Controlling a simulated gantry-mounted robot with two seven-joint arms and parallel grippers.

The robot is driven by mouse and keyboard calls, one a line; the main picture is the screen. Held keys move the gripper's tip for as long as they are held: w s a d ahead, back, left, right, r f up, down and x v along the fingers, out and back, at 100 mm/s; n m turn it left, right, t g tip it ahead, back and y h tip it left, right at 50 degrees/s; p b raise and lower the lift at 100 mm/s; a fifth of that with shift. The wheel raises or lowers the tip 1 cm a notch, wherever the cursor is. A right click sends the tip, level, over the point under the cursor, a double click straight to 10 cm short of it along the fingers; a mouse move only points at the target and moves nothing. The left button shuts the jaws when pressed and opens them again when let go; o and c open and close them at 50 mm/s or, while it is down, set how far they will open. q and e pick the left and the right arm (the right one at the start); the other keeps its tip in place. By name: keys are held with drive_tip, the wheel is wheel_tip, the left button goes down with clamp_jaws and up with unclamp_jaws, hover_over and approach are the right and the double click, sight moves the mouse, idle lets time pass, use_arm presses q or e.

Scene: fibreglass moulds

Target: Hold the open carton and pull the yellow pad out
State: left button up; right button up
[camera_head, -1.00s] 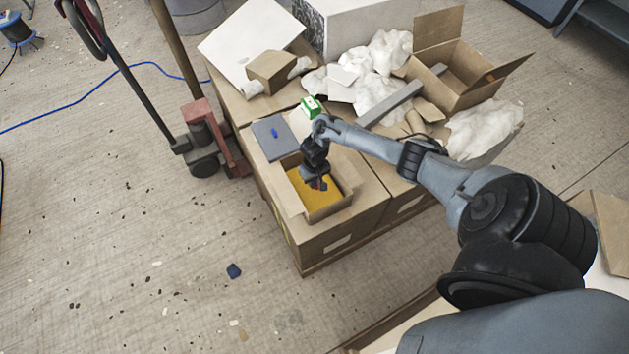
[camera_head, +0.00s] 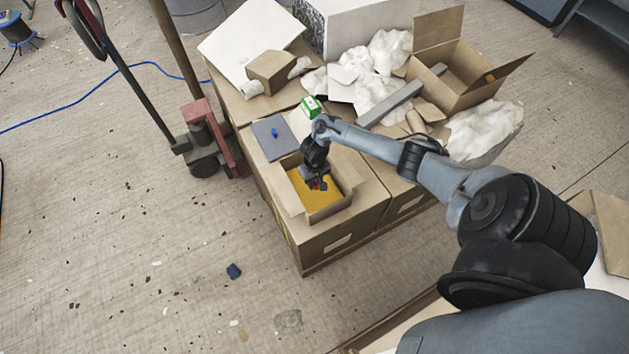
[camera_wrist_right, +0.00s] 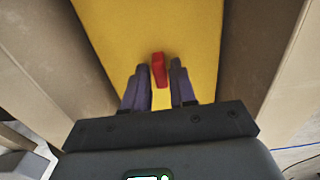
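The open carton (camera_head: 330,212) stands on top of a large cardboard box, its flaps folded out. The yellow pad (camera_head: 307,193) lies flat inside it; in the right wrist view the yellow pad (camera_wrist_right: 110,25) fills the space between brown carton walls. A small red tab (camera_wrist_right: 158,70) stands up from the pad. My right gripper (camera_head: 318,186) points down into the carton. In the wrist view its fingers (camera_wrist_right: 159,75) are apart, one on each side of the tab, with yellow showing between them. My left gripper is not in view.
A grey panel with a blue piece (camera_head: 268,146) lies behind the carton. A green box (camera_head: 311,106), white crumpled material (camera_head: 385,55) and another open box (camera_head: 455,75) stand farther back. A red pallet jack (camera_head: 205,135) is at left.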

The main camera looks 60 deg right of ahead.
drive_tip(key=shift+o, duration=1.4)
